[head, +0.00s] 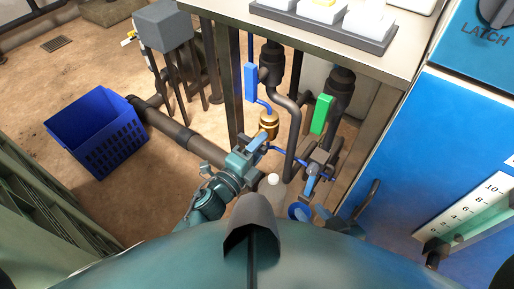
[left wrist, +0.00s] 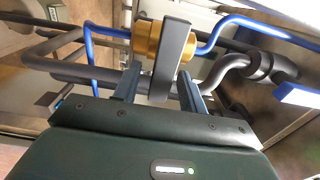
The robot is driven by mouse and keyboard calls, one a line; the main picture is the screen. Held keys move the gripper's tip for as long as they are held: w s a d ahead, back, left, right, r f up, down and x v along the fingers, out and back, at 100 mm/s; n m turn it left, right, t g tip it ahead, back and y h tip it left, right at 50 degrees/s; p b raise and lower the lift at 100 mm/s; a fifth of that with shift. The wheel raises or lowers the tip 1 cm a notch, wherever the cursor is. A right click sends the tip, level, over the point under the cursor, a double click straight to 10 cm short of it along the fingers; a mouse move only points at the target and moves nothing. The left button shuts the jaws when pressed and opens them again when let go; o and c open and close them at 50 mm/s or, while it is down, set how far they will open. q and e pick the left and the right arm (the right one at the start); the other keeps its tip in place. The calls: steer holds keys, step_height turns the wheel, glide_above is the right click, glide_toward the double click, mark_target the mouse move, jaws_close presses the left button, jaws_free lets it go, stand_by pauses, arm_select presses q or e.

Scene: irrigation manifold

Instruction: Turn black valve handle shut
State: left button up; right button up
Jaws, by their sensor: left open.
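The black valve handle (left wrist: 172,62) is a flat dark bar on a brass valve body (left wrist: 146,38) in the left wrist view. The brass body also shows in the head view (head: 268,122), where the handle is hard to make out. My left gripper (left wrist: 160,82) is open, its fingers on either side of the handle's lower end, with a visible gap on at least one side. In the head view my left gripper (head: 262,146) is just below the brass body. What looks like my right gripper (head: 311,184) is to its right, by the pipes; its jaws are unclear.
Dark pipes (head: 290,125) and blue tubing run around the valve. A blue tag (head: 251,82) and a green tag (head: 322,115) hang beside the pipes under a bench (head: 400,62). A blue cabinet (head: 410,150) stands right. A blue crate (head: 100,140) sits on the floor left.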

arm_select(q)
steer(key=v, duration=1.3)
arm_select(e)
steer(key=shift+r, duration=0.2)
arm_select(q)
steer(key=shift+s, duration=0.1)
arm_select(e)
steer(key=shift+s+f, duration=0.1)
steer(key=shift+f, duration=0.1)
